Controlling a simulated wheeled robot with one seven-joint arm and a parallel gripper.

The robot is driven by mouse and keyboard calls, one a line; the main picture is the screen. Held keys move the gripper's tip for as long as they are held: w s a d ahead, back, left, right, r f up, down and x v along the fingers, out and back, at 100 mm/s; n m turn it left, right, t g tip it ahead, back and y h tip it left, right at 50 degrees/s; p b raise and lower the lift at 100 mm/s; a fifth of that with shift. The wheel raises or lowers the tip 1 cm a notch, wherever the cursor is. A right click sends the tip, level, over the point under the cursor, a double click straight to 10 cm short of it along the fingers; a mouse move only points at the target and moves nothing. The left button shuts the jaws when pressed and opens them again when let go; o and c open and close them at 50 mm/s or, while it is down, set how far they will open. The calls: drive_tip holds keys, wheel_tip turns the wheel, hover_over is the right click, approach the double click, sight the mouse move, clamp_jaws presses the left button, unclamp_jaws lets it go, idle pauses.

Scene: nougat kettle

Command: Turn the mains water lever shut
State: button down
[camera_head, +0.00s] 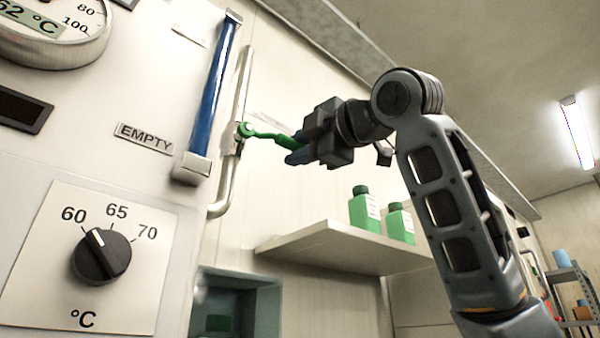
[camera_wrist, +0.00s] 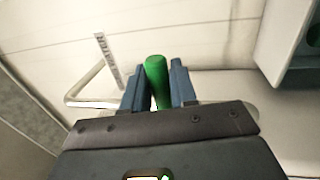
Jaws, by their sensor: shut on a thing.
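The green mains water lever (camera_head: 268,136) is on a white pipe (camera_head: 238,100) that runs down the wall. It points to the right of the pipe and slopes slightly down, across the pipe's line. My gripper (camera_head: 297,150) is shut on the lever's outer end. In the wrist view the green handle end (camera_wrist: 157,75) stands between the two blue fingers of my gripper (camera_wrist: 158,88). Part of the handle is hidden by my fingers in the head view.
A shelf (camera_head: 325,240) with two green bottles (camera_head: 364,210) is below my gripper. Left of the pipe is a panel with a blue sight tube (camera_head: 215,85), an "EMPTY" label (camera_head: 145,137), a temperature knob (camera_head: 101,257) and a round gauge (camera_head: 55,30).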

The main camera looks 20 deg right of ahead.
drive_tip(key=c, duration=1)
unclamp_jaws()
drive_tip(key=shift+c, duration=0.2)
drive_tip(key=shift+s, duration=0.1)
drive_tip(key=b+v, duration=0.2)
drive_tip(key=v, duration=0.5)
drive_tip(key=shift+s+b, duration=0.35)
drive_tip(key=shift+d+f, duration=0.1)
drive_tip(key=shift+f, duration=0.05)
